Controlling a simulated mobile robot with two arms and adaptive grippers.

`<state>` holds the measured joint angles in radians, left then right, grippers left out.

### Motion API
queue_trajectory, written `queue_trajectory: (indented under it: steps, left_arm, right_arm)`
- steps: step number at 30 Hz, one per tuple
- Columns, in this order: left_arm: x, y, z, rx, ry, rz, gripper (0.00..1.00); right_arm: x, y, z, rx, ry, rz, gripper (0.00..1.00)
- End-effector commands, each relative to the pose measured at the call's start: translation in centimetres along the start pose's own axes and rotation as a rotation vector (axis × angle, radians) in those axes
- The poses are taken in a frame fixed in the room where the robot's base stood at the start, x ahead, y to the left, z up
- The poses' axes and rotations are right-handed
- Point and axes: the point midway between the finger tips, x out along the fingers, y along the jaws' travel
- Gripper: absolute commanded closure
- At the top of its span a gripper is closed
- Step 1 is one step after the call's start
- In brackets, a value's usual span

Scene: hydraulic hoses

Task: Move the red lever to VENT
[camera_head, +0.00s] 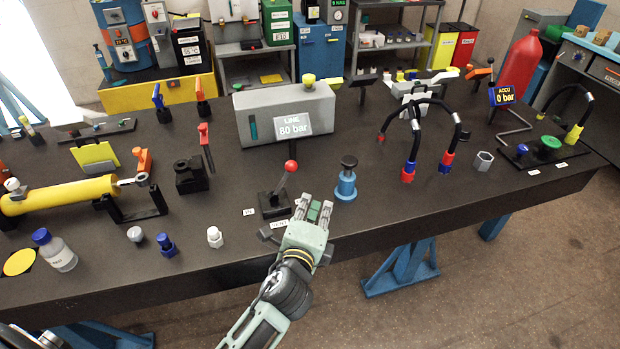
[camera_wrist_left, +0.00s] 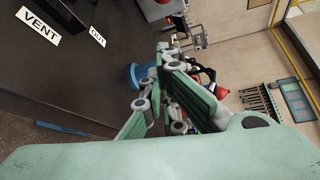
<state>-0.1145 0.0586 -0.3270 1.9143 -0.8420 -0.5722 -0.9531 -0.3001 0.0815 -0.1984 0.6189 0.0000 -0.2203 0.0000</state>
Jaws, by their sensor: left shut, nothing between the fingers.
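The red lever has a red ball knob (camera_head: 291,166) on a thin metal stem, rising from a small black base (camera_head: 273,204). The stem leans up and to the right. Two small white labels lie at the base, one on the left (camera_head: 249,211) and one in front (camera_head: 279,224). In the left wrist view I can read a VENT label (camera_wrist_left: 39,27) and an OUT label (camera_wrist_left: 97,36). My left gripper (camera_head: 316,208) is just right of the lever base, shut and empty, with a gap to the knob. Its fingers (camera_wrist_left: 166,82) show in the wrist view. My right gripper is out of view.
A blue fitting with a black cap (camera_head: 346,180) stands close to the right of my left gripper. A grey block with a LINE 80 bar display (camera_head: 285,112) stands behind the lever. A white-topped bolt (camera_head: 215,237) lies to the left. The front edge of the dark table is near.

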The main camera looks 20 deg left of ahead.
Motion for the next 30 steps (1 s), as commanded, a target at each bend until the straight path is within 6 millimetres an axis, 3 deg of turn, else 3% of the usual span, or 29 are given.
queue_trajectory:
  steps: [5,19,24,30]
  left_arm:
    - [1.7,-0.7,-0.3,0.036,0.005,-0.021,1.00]
    - [10.5,-0.8,-0.3,0.030,0.005,-0.018,1.00]
    - [9.2,-1.0,2.4,0.032,0.006,-0.016,1.00]
    - [8.8,-0.8,3.4,0.031,0.006,-0.018,1.00]
  right_arm:
    - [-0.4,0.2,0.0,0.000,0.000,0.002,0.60]
    - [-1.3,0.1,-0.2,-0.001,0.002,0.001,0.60]
    - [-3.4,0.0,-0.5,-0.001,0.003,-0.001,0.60]
    - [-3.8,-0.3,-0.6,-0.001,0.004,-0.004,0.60]
